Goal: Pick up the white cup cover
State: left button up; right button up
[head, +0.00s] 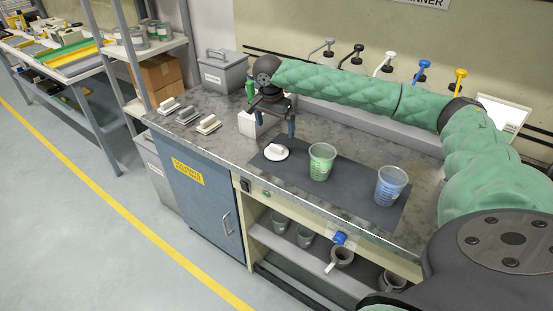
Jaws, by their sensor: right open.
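The white cup cover (276,152) is a round white lid with a raised handle. It lies at the left end of the dark mat (328,201) on the workbench. My right gripper (271,121) points down with its fingers spread and nothing visible between them. In the picture it is just above and behind the cover, apart from it; the exact height gap is hard to tell. A clear cup with green contents (321,162) and one with blue contents (390,186) stand on the mat to the right of the cover. My left gripper is not in view.
A white box (249,125) and a green bottle (251,91) stand close to my right gripper. A grey lidded bin (222,72) stands behind. My right arm spans the back of the bench, below coloured taps.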

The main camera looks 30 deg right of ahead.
aim_at(277, 146)
jog(key=shift+f+b, duration=0.45)
jog(key=shift+f, duration=0.45)
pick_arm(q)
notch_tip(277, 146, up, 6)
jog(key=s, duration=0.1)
pick_arm(e)
jog(key=shift+f, duration=0.15)
jog(key=shift+d+f+p, duration=0.2)
jog(key=shift+f+p, duration=0.2)
jog(key=shift+f, duration=0.9)
notch_tip(277, 146, down, 4)
jog(key=shift+d+r+p, duration=0.1)
jog(key=shift+p, duration=0.7)
jog(key=shift+f, duration=0.5)
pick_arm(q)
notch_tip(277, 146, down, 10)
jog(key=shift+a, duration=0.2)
pick_arm(e)
jog(key=shift+c, duration=0.4)
jog(key=c, duration=0.9)
